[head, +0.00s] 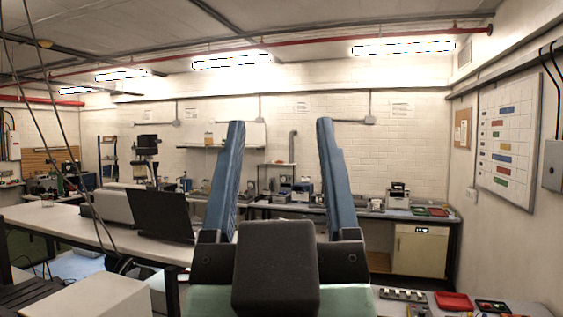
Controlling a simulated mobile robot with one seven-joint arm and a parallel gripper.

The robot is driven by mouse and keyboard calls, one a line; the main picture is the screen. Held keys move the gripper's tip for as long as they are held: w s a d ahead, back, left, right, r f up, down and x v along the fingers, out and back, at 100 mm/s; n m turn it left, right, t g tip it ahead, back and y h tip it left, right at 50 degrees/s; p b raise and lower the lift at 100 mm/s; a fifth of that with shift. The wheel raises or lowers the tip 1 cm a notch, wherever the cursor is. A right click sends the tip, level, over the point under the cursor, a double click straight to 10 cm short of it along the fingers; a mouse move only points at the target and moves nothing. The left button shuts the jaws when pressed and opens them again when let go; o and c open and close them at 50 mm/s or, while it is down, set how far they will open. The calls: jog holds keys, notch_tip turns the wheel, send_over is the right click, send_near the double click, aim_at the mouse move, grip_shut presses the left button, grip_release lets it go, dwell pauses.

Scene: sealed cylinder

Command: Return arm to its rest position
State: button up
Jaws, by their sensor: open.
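My gripper (280,121) stands in the middle of the head view, close to the camera. Its two long blue fingers point up and are spread well apart. The gap between them is empty, and the back wall and bench show through it. The dark body of my gripper fills the bottom middle and hides part of the floor and room behind it. I see no cylinder that I can make out.
A long table (60,222) with a dark laptop (162,215) stands at left. A back bench (290,208) carries small equipment. A white cabinet (420,252) is under its right end. At bottom right are a red tray (453,302) and a dark rack (403,295).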

jog(key=shift+s+r+t, duration=0.5)
jog(key=shift+s+r, duration=0.4)
jog(key=shift+s, duration=0.15)
jog(key=shift+f, duration=0.1)
